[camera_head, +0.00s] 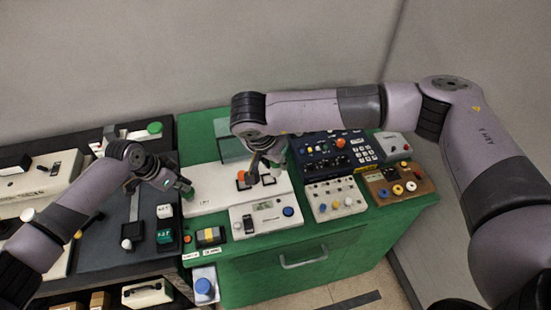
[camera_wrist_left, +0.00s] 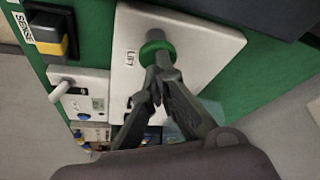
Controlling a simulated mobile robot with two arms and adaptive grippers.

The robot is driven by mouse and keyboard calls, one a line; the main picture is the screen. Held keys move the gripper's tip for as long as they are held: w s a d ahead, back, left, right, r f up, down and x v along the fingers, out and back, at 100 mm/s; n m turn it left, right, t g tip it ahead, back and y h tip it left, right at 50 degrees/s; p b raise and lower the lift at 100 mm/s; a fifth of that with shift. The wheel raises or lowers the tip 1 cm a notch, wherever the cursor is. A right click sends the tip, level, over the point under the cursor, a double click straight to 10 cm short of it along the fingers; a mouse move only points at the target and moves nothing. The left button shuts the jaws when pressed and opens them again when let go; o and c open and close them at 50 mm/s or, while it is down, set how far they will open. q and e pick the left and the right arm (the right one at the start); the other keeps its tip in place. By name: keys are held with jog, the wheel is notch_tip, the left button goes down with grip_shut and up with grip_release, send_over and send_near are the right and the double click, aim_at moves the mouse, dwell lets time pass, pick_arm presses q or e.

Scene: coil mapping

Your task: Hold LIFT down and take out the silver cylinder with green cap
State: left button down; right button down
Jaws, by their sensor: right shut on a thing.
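The LIFT control (camera_wrist_left: 157,48), a grey post with a green collar, stands on a white panel beside the printed word LIFT in the left wrist view. My left gripper (camera_wrist_left: 160,72) has its fingertips together against it; in the head view this gripper (camera_head: 184,188) is at the left end of the white machine (camera_head: 208,193). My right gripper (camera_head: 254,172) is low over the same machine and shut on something. A silvery-grey piece (camera_head: 276,151) shows there, probably the silver cylinder; my arm hides most of it, and I cannot make out its green cap.
Control panels with knobs (camera_head: 336,198) and a dark keypad unit (camera_head: 340,150) stand right of the machine on the green bench. A panel with a blue button (camera_head: 265,216) is in front. A dark bench (camera_head: 105,245) with blocks is at left.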

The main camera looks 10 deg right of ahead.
pick_arm(q)
notch_tip(320, 180, up, 8)
dwell(1.0)
jog(key=shift+f, duration=0.1)
